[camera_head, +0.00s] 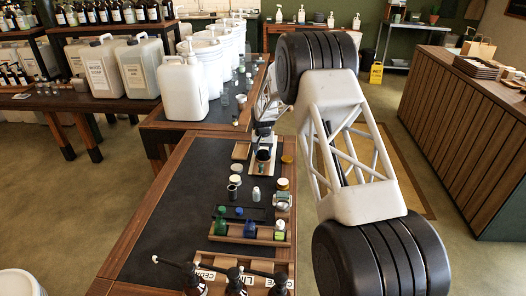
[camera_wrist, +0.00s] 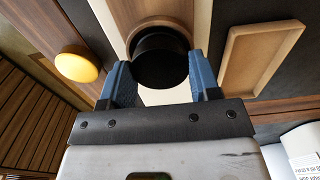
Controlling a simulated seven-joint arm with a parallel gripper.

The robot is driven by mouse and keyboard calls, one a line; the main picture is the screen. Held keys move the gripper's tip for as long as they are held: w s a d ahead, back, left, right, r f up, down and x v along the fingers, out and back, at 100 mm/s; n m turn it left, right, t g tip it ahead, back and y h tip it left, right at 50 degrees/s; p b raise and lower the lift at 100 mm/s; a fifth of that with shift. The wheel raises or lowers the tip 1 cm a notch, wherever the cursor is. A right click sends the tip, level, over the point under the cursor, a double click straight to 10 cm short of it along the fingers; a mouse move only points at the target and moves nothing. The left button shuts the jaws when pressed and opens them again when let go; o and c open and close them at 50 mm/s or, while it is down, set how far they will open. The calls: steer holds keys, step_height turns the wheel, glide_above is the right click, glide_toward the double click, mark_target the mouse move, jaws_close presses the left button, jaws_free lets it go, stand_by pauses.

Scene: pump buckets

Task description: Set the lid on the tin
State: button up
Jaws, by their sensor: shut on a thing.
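My gripper (camera_head: 263,134) is at the far part of the dark worktop. Its blue fingers (camera_wrist: 160,70) are shut on a short black round piece (camera_wrist: 160,62). I cannot tell whether this piece is the lid or the tin. It is over a pale board with wooden parts, and I cannot tell whether it touches them. A gold round lid-like disc (camera_wrist: 77,64) lies apart to the left in the wrist view; it also shows in the head view (camera_head: 287,158). A small silvery round container (camera_head: 282,202) stands nearer on the worktop.
An empty shallow wooden tray (camera_wrist: 262,58) lies beside the gripper, also visible in the head view (camera_head: 241,151). Nearer are a dark cup (camera_head: 233,192), a small bottle (camera_head: 256,194) and a rack of bottles (camera_head: 250,231). White jugs (camera_head: 184,88) stand behind. The worktop's left side is clear.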

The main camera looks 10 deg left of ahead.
steer(key=shift+f, duration=0.1)
stand_by(0.3)
steer(key=o, duration=0.9)
steer(key=shift+o, duration=0.2)
steer(key=shift+r, duration=0.2)
steer(key=shift+r, duration=3.35)
